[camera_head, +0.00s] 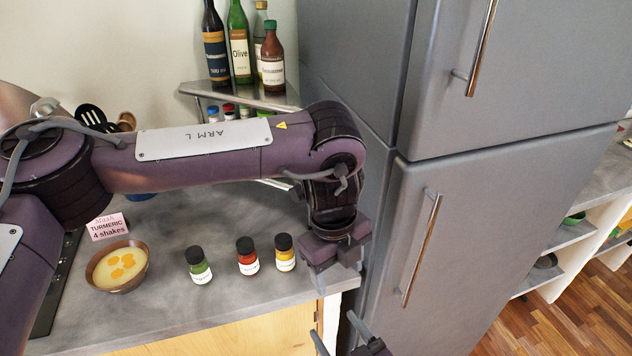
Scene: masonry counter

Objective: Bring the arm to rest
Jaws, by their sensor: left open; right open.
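My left arm, marked ARM L, reaches in from the left across the counter (165,290). My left gripper (340,277) points down beside the counter's right end, close to the fridge. Its jaws are open and I see nothing between them. My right gripper (337,330) shows only in part at the bottom edge, below the left one. Its two fingers are apart and empty.
Green (199,265), red (247,256) and yellow (284,252) spice jars stand left of my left gripper. A soup bowl (117,266) sits near a turmeric sign (108,226). A corner shelf (240,96) holds bottles. A grey fridge (480,200) stands right.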

